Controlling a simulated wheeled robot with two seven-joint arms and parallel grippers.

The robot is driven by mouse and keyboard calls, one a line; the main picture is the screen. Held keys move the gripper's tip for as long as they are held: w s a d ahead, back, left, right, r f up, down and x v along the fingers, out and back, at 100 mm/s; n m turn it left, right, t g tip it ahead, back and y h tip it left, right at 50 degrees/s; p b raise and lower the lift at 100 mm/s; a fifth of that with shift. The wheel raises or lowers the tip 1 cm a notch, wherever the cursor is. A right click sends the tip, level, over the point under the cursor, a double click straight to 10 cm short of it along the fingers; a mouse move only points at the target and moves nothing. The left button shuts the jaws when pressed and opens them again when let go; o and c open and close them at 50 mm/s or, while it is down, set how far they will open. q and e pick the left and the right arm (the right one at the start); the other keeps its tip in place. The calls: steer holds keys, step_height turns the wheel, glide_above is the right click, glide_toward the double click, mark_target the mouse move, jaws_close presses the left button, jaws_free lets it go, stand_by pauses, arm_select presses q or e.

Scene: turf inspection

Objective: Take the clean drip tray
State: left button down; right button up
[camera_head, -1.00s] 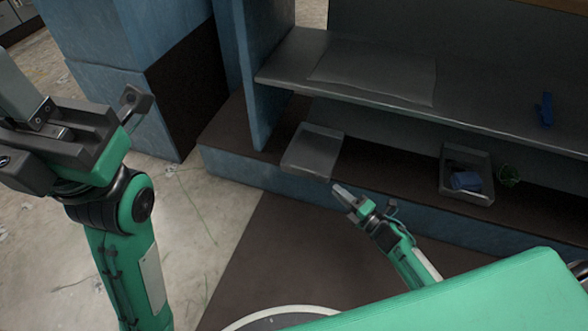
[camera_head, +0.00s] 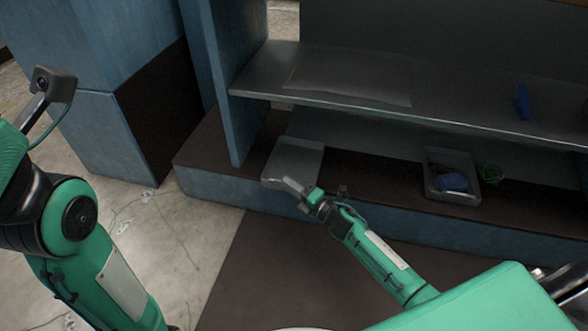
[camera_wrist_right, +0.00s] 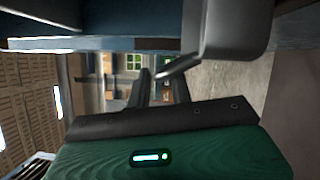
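An empty grey drip tray (camera_head: 297,151) sits at the left end of the low shelf, its front at the shelf edge. It looks clean. My right gripper (camera_head: 286,185) is at the tray's front edge. In the right wrist view the tray (camera_wrist_right: 228,32) fills the upper right, and the right gripper's dark fingers (camera_wrist_right: 163,88) stand apart, with a light grey edge close to their tips. I cannot tell whether they touch it. My left gripper is out of frame.
Above is a grey shelf (camera_head: 440,103) with a flat sheet (camera_head: 350,78) and a blue object (camera_head: 522,103). A blue upright panel (camera_head: 222,100) stands left of the empty tray.

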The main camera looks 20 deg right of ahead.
steer(key=shift+b+x, duration=0.35)
steer(key=shift+x, duration=0.95)
steer(key=shift+c, duration=0.4)
jaws_close()
steer(key=shift+r, duration=0.1)
